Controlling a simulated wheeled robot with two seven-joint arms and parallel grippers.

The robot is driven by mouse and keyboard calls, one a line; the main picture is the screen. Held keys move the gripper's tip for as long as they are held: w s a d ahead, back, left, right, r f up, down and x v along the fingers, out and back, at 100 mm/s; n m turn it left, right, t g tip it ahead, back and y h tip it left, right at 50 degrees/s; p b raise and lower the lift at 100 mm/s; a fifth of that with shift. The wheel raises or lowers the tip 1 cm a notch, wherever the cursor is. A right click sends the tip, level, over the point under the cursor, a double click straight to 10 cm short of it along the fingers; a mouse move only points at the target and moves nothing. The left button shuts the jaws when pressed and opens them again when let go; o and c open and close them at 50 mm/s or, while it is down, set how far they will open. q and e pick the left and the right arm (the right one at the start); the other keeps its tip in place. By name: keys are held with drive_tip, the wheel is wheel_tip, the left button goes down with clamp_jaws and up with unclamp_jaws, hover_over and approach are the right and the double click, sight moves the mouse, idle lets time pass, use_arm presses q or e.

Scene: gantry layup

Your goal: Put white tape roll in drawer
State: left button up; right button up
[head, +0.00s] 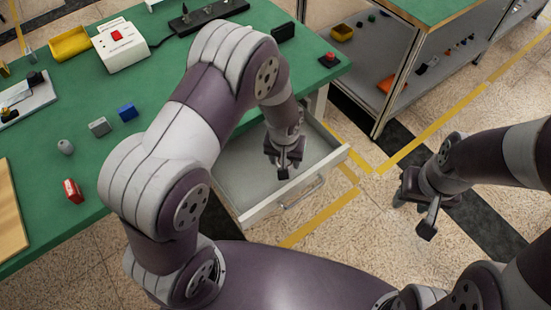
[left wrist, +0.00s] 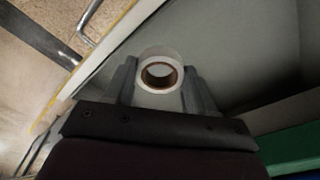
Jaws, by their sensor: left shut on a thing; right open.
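The open drawer (head: 236,182) is pulled out from under the green table. My left gripper (head: 285,165) is over the drawer's inside, pointing down. In the left wrist view, my left gripper (left wrist: 160,82) is shut on the white tape roll (left wrist: 158,57), which has a brown core. The drawer (left wrist: 225,50) fills the background there. How far the roll is above the drawer floor cannot be told. In the head view the roll is hidden by the gripper. My right gripper (head: 418,212) is open and empty, over the floor to the right of the drawer.
The green table (head: 95,170) carries a red block (head: 73,191), a grey block (head: 99,127), a blue block (head: 127,112), a white box with a red button (head: 119,45) and a yellow bin (head: 70,43). A shelf unit (head: 400,85) stands at the back right.

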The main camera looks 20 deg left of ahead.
sight(277, 162)
use_arm(q)
drive_tip(key=shift+w+a+f, duration=0.95)
drive_tip(key=shift+w+a, duration=0.05)
drive_tip(key=shift+a, duration=0.2)
drive_tip(key=shift+a+f, duration=0.2)
drive_tip(key=shift+f, duration=0.1)
wheel_tip(277, 162, down, 4)
drive_tip(key=shift+w+r+b, duration=0.1)
drive_tip(key=shift+r+b, duration=0.1)
drive_tip(key=shift+b, duration=0.15)
drive_tip(key=o, duration=1)
drive_tip(key=shift+f, duration=0.15)
drive_tip(key=shift+o, duration=0.2)
